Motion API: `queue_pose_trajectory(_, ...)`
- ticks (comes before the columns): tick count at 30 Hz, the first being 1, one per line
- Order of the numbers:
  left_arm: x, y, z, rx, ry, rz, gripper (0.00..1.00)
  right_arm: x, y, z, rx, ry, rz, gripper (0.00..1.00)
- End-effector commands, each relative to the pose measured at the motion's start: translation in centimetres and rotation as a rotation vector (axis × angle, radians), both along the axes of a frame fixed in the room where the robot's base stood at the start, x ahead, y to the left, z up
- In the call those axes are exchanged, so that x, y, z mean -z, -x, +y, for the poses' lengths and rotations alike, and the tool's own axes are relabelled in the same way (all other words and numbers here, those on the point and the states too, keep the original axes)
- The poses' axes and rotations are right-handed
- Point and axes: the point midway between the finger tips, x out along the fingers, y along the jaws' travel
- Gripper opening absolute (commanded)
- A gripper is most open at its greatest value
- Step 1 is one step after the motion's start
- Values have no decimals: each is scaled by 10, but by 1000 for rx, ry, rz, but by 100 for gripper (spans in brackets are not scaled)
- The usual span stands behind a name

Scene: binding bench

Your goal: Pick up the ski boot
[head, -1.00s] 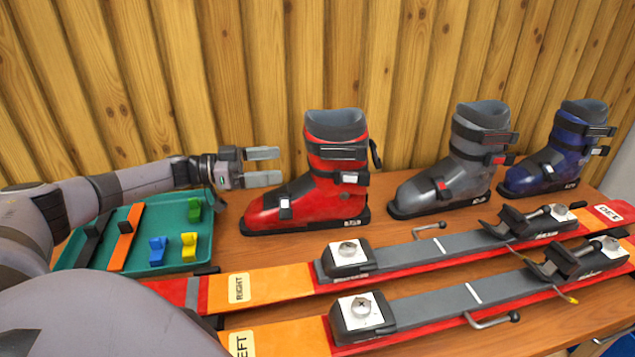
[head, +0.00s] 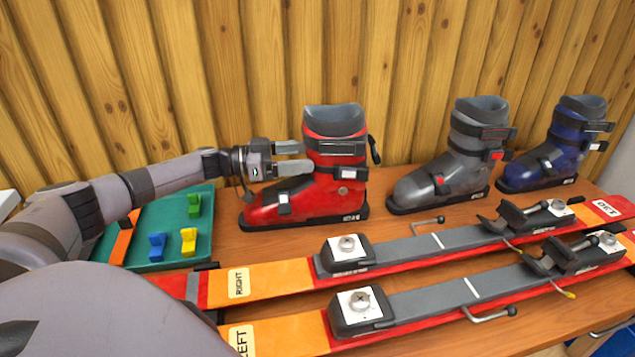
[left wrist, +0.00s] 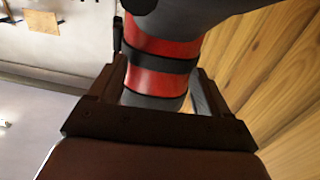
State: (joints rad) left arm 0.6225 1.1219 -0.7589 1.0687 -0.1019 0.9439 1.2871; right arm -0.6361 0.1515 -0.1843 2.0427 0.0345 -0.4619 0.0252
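Three ski boots stand upright on the bench against the wooden wall: a red boot (head: 310,190), a grey boot (head: 440,180) and a blue boot (head: 548,165). My left gripper (head: 302,157) is open at the left side of the red boot's upper shaft, above its toe part. In the left wrist view the red boot's shaft (left wrist: 158,85) shows between the two spread fingers (left wrist: 155,95), with a gap visible beside it. I cannot tell whether either finger touches the boot. My right gripper is not in view.
Two orange, red and grey skis (head: 270,285) with bindings and cranks lie along the bench in front of the boots. A green tray (head: 180,235) with coloured pieces lies at the left under my left arm. The wooden wall (head: 240,70) is close behind.

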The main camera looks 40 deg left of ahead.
Motion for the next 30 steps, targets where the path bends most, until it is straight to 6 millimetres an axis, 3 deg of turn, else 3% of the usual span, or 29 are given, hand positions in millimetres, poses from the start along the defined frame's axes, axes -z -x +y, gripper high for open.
queue_pose_trajectory(1, 0, 0, 0, 1, -1, -1, 35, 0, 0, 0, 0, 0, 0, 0)
queue_pose_trajectory(4, 0, 0, 0, 1, -1, -1, 2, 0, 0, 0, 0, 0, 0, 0)
queue_pose_trajectory(5, 0, 0, 0, 1, -1, -1, 0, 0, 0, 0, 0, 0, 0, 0)
queue_pose_trajectory(20, -21, -1, 1, 2, 4, -13, 0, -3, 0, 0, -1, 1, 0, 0)
queue_pose_trajectory(30, -81, 0, 1, 2, 2, -16, 0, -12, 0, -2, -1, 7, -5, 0)
